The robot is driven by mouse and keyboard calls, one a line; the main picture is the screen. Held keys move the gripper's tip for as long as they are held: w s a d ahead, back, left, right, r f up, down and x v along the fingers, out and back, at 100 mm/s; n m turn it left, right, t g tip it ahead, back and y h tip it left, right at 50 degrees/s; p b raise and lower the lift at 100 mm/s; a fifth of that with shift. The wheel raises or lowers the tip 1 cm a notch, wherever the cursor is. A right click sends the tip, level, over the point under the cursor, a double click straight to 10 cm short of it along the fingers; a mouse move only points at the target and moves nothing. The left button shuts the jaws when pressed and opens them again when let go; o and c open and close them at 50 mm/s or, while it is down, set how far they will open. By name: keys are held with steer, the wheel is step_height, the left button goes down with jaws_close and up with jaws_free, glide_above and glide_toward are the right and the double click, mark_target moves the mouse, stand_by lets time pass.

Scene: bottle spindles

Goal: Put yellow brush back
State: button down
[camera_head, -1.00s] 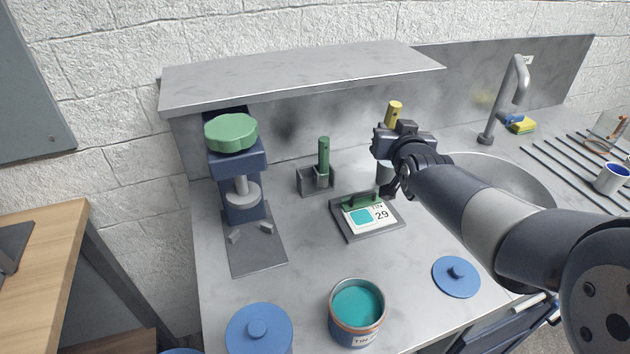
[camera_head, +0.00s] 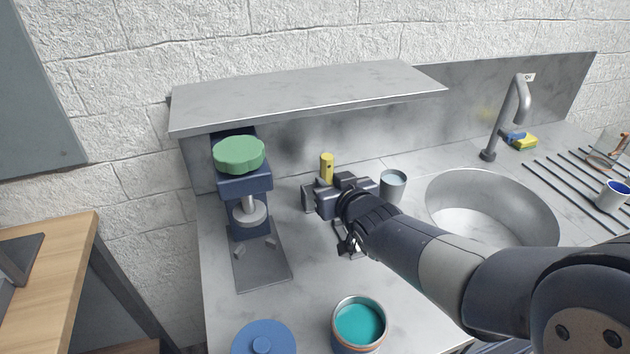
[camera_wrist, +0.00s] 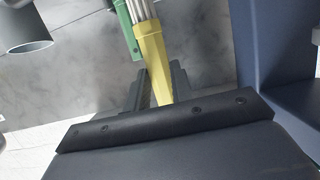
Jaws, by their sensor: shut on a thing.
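My gripper (camera_head: 325,188) is shut on the yellow brush (camera_head: 327,167). Its yellow handle stands about upright above the jaws in the head view. In the wrist view the yellow handle (camera_wrist: 153,58) runs between the grey jaws (camera_wrist: 157,92), with several silvery rods at its upper end. The green brush (camera_wrist: 127,28) shows close beside it there. My gripper hides the green brush and most or all of its small grey holder in the head view. I cannot tell whether the yellow brush touches the holder.
A grey cup (camera_head: 392,185) stands right of my gripper. The blue press with a green knob (camera_head: 239,153) stands to the left. A shelf (camera_head: 300,92) overhangs the back. An open teal paint tin (camera_head: 358,325) and blue lid (camera_head: 263,340) are in front. The sink (camera_head: 490,205) is right.

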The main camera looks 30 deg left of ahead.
steer(key=x, duration=0.3)
steer(key=r+p+x, duration=0.1)
steer(key=x, duration=0.5)
steer(key=shift+w+a+p, duration=0.3)
steer(key=shift+a+p, duration=0.05)
steer(key=shift+p, duration=0.05)
steer(key=shift+f, duration=2.7)
steer(key=shift+f, duration=0.25)
steer(key=c, duration=1.5)
jaws_free()
steer(key=shift+r, duration=0.1)
steer(key=shift+r, duration=0.1)
steer(key=shift+r+p, duration=0.2)
steer(key=shift+p, duration=0.2)
steer(key=b+v, duration=0.2)
steer(key=v, duration=1)
